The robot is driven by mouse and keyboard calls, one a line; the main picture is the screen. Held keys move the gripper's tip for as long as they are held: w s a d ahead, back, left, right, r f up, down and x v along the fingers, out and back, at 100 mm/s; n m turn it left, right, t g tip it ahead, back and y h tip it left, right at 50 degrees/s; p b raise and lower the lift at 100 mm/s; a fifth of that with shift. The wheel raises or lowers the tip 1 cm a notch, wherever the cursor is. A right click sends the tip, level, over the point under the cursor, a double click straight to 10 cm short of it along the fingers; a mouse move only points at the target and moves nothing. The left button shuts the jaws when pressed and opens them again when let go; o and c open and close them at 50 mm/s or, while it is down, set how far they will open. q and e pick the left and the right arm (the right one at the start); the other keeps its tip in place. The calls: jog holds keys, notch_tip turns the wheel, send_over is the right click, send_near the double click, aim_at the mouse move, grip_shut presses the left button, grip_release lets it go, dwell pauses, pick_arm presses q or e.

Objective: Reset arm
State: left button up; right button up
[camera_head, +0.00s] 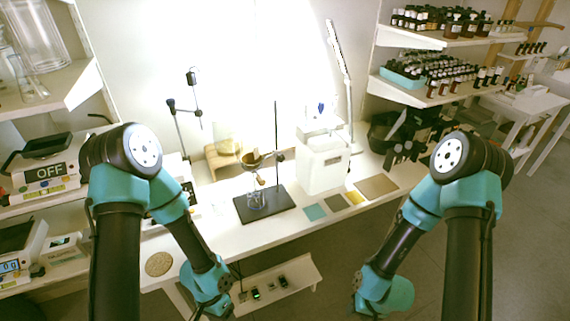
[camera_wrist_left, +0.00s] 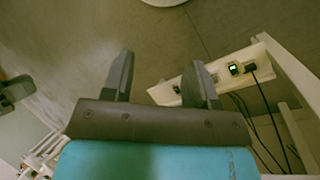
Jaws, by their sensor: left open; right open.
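My left arm folds down in front of the bench in the head view, and its fingers are not clear there. In the left wrist view my left gripper (camera_wrist_left: 164,72) is open, with two dark fingers apart and nothing between them. It points over the grey floor, beside a low shelf. My right arm bends down in front of the bench's right part. Its gripper (camera_head: 357,283) hangs low, below the bench edge, mostly hidden behind the teal wrist. It is open, and no object shows at it.
The white bench (camera_head: 240,236) carries a dark stand base (camera_head: 264,204) with glassware, a white machine (camera_head: 323,165) and coloured squares. Bottle racks (camera_head: 436,77) stand at right, scales (camera_head: 45,174) at left. A low shelf (camera_head: 300,272) with small devices sits below the bench, near my left gripper.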

pick_arm(q)
jog(key=w+a+n+t, duration=0.1)
jog(key=n, duration=0.1)
jog(key=a+f+n+t, duration=0.1)
jog(key=n+t, duration=0.1)
jog(key=w+a+n+t, duration=0.1)
jog(key=a+n+t, duration=0.1)
jog(key=n, duration=0.1)
jog(key=shift+w+a+f, duration=0.1)
jog(key=shift+w+f, duration=0.15)
jog(key=shift+w, duration=0.1)
jog(key=shift+o, duration=0.5)
dwell(1.5)
